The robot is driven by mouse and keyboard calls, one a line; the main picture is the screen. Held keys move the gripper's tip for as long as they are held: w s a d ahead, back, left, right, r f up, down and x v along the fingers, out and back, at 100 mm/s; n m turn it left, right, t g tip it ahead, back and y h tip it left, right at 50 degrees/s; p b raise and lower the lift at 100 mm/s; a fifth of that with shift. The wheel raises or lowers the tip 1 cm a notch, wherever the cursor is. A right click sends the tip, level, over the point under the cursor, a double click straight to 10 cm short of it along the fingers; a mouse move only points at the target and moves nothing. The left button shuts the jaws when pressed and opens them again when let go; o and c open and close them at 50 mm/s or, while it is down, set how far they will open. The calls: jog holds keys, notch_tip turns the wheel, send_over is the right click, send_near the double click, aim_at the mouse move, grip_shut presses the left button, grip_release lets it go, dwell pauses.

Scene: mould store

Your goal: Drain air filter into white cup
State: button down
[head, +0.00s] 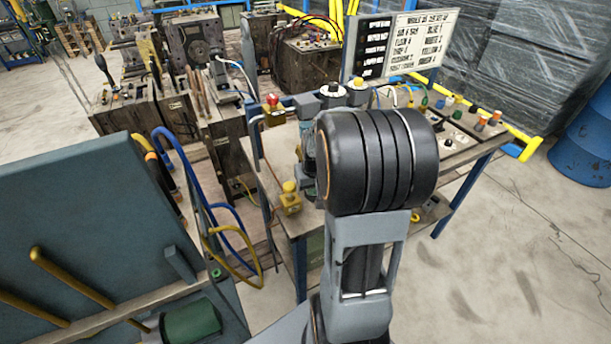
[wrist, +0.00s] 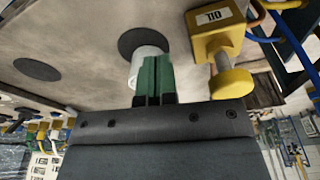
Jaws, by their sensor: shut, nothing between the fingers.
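My gripper (wrist: 157,78) has green fingers, shut together and empty in the wrist view. Right behind the fingers is a whitish rounded thing (wrist: 138,66), probably the white cup, at a dark round pad (wrist: 143,38) on the bench. The fingers cover much of it, and I cannot tell whether they touch it. A grey-topped unit with a bluish body (head: 307,138), possibly the air filter, stands on the bench just left of my arm, partly hidden.
A yellow fitting marked OIL (wrist: 214,45) is close right of the fingers; a yellow piece (head: 290,198) sits at the bench's near left corner. Another dark pad (wrist: 37,69) is bare. A sign board (head: 405,45) stands behind. Blue and yellow hoses (head: 225,235) hang left.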

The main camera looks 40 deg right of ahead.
jog(key=w, duration=0.2)
jog(key=w+d, duration=0.1)
jog(key=w, duration=0.1)
jog(key=w+p, duration=0.1)
jog(key=w, duration=0.1)
jog(key=shift+d, duration=0.4)
jog(key=shift+f, duration=0.75)
jog(key=shift+s, duration=0.2)
